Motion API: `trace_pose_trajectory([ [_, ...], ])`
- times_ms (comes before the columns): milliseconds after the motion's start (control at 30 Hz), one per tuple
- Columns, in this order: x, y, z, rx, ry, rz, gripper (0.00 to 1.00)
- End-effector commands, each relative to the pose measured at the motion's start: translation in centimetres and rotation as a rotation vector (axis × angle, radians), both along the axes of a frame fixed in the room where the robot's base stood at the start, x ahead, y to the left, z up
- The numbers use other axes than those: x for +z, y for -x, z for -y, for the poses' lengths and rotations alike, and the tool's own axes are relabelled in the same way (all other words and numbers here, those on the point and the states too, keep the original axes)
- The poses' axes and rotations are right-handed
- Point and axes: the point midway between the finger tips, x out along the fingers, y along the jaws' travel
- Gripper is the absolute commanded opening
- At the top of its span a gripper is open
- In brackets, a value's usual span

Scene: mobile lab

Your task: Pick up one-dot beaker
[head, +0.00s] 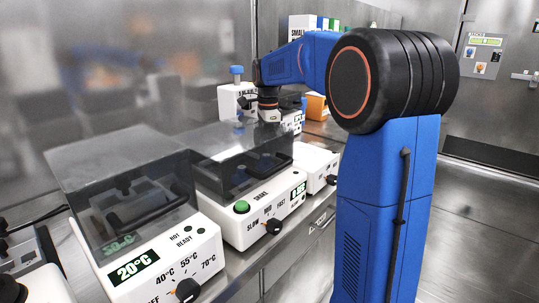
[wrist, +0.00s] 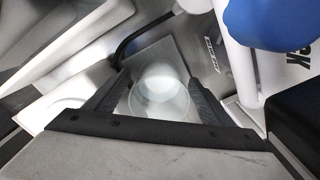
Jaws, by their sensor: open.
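In the wrist view a clear glass beaker (wrist: 160,97) shows between the two dark fingers of my gripper (wrist: 160,80). The gripper is open, with one finger on each side of the beaker. I cannot tell whether either finger touches it. No dot marking can be made out on the beaker. In the head view my gripper (head: 269,115) points down behind the shaker's dark lid, among the white devices. The beaker cannot be made out there.
A shaker (head: 255,222) with a dark clear lid and a heater marked 20°C (head: 165,262) stand nearer on the bench. A white device with a blue top (head: 237,92) is close left of the gripper. An orange bin (head: 316,106) is behind right.

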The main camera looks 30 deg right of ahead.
Motion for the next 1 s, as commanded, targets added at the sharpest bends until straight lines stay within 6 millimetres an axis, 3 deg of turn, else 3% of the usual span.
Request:
trace_pose_trajectory([
  [367, -0.9, 0.0, 0.0, 0.000, 0.000, 0.000, 0.73],
  [500, -0.9, 0.0, 0.0, 0.000, 0.000, 0.000, 0.39],
  [567, -0.9, 0.0, 0.0, 0.000, 0.000, 0.000, 0.28],
  [867, -0.7, 0.0, 0.0, 0.000, 0.000, 0.001, 0.28],
  [1000, 0.5, 0.0, 0.0, 0.000, 0.001, 0.003, 0.28],
])
